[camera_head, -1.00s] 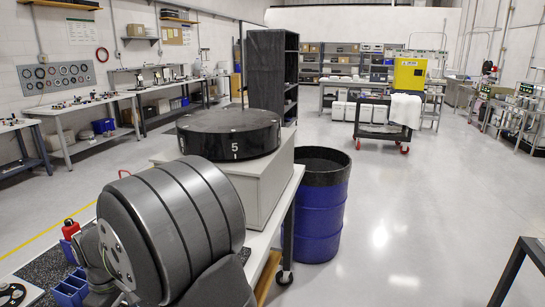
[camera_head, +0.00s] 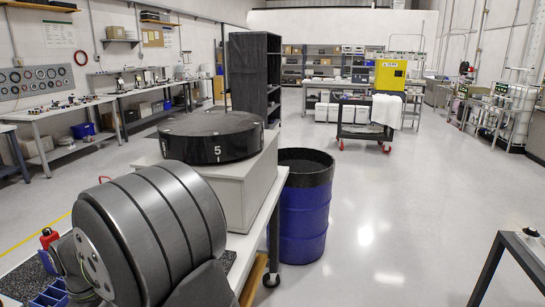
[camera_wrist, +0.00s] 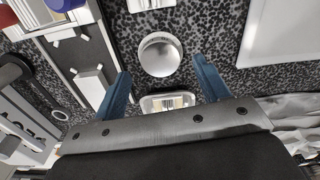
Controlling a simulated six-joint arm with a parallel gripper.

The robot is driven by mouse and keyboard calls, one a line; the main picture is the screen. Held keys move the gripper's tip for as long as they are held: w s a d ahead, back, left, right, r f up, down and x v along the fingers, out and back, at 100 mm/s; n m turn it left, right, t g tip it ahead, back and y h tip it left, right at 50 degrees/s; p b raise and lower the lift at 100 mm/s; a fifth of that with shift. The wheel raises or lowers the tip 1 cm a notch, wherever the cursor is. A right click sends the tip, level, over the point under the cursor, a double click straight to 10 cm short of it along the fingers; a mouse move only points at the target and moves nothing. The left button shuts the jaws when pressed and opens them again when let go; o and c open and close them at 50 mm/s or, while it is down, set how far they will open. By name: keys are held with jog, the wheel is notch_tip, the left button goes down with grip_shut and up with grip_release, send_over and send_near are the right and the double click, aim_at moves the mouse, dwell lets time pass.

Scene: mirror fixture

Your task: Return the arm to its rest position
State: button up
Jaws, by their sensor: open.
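My gripper (camera_wrist: 161,85) shows in the wrist view with its two blue fingers spread apart. It is open, and nothing is between the fingers that I can see held. Below it lies a dark speckled work surface (camera_wrist: 215,38). A round silvery disc (camera_wrist: 160,54) shows on this surface, between and beyond the fingertips. A small shiny rectangular piece (camera_wrist: 167,103) shows nearer the palm, partly hidden by it. In the head view a big grey part of my arm fills the lower left, and the gripper is out of sight.
A black round drum marked 5 (camera_head: 212,136) sits on a pale box (camera_head: 240,185) beside my arm. A blue bin (camera_head: 304,210) stands right of the table. A blue tray (camera_head: 50,294) and a red-topped item (camera_head: 48,237) are at lower left.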

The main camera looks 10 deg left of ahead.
notch_tip(320, 180, up, 9)
notch_tip(320, 180, down, 12)
jog(key=shift+f, duration=0.1)
notch_tip(320, 180, up, 4)
jog(key=shift+r, duration=0.2)
jog(key=w+d+r, duration=0.2)
jog(key=d, duration=0.1)
jog(key=w+d+r, duration=0.2)
jog(key=d, duration=0.1)
jog(key=w+d+r, duration=0.2)
jog(key=d+r, duration=0.1)
jog(key=shift+w+d, duration=0.1)
jog(key=shift+w, duration=0.15)
jog(key=w+a+f, duration=0.1)
jog(key=w+a, duration=0.3)
jog(key=a, duration=0.3)
jog(key=f, duration=0.9)
jog(key=shift+w+a+f, duration=0.1)
jog(key=shift+w+f, duration=0.15)
jog(key=shift+r, duration=1.1)
jog(key=shift+f, duration=0.1)
